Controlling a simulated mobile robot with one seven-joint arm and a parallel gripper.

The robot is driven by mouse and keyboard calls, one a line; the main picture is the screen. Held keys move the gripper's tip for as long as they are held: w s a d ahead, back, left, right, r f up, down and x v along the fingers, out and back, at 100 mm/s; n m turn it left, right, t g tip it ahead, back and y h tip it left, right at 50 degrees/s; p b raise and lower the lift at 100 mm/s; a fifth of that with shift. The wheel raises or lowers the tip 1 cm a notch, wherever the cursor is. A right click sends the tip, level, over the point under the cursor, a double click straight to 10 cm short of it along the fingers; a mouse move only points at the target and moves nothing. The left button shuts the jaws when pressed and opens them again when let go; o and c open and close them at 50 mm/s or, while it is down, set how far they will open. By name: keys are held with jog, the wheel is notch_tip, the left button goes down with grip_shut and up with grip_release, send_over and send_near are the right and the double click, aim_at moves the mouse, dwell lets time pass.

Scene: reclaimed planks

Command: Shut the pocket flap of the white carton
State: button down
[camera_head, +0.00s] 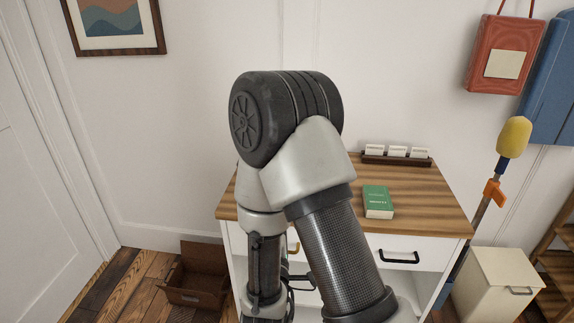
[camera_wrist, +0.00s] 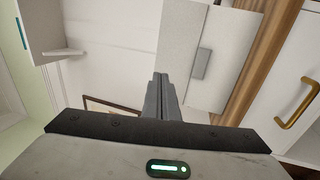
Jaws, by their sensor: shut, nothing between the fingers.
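A white box-like thing, which I take for the white carton (camera_wrist: 222,62), shows in the upper middle of the wrist view, beside a wooden edge. It has a grey tab on one face. A paler white panel (camera_wrist: 180,40) adjoins it; it looks like the flap standing away from the body, but its exact angle is unclear. My gripper (camera_wrist: 163,82) has its fingers together and empty, and their tips appear close to the panel. I cannot tell whether they touch. In the head view my arm hides the carton, and the fingers cannot be made out.
A wood-topped cabinet (camera_head: 435,200) bears a green book (camera_head: 377,202) and a dark rack (camera_head: 395,161) with white cards. Its drawer's brass handle (camera_wrist: 297,103) is near in the wrist view. A brown open box (camera_head: 197,275) and a cream bin (camera_head: 495,285) flank the cabinet.

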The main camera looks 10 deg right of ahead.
jog(key=b+x, duration=0.1)
jog(key=x, duration=1.2)
jog(key=shift+r, duration=0.25)
jog(key=shift+r, duration=0.1)
